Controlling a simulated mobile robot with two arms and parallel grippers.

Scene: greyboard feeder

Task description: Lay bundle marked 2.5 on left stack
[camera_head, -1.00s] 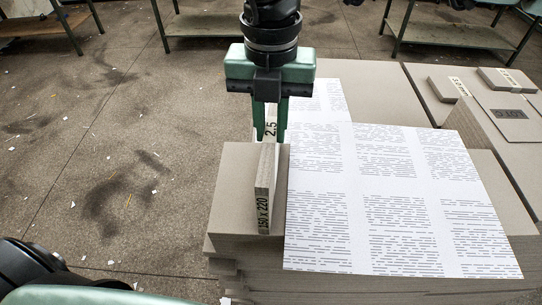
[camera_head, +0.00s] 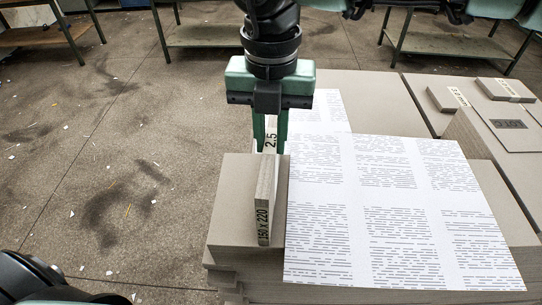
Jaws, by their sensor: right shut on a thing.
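The bundle marked 2.5 (camera_head: 265,200) is a grey board bundle with a white band, its end marked 150 x 220. It stands on edge over the left side of the near stack of greyboard (camera_head: 228,205); I cannot tell whether it touches the stack. My right gripper (camera_head: 270,147) points down and is shut on the bundle's upper far part. My left arm shows only as a dark and green piece at the bottom left corner; its jaws are out of the frame.
Printed white sheets (camera_head: 400,215) cover much of the near stack. Further greyboard stacks (camera_head: 375,95) stand behind and right, with small banded bundles (camera_head: 505,90) on top. Tables (camera_head: 455,45) stand at the back. The floor at left (camera_head: 130,150) is open, with paper scraps.

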